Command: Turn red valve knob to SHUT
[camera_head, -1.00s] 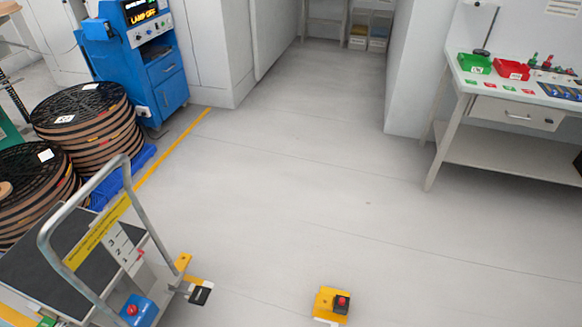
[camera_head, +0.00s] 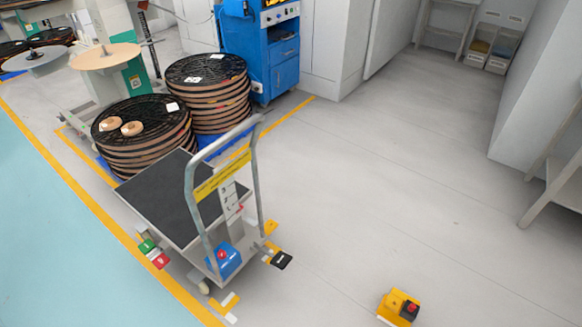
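I cannot make out for certain a valve knob with a SHUT mark. A small red knob (camera_head: 222,255) sits on a blue box (camera_head: 230,264) low on the handle side of a platform cart (camera_head: 172,205). A red and black part (camera_head: 411,307) sits on a yellow block (camera_head: 394,303) on the floor at the bottom right. Any labels on these are too small to read. My gripper is not in view.
Stacked black-and-brown reels (camera_head: 208,92) stand behind the cart, before a blue cabinet (camera_head: 262,50). Yellow floor lines (camera_head: 85,200) border a pale blue area at left. Part of a bench (camera_head: 562,185) shows at the right edge. The grey floor (camera_head: 400,170) in the middle is clear.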

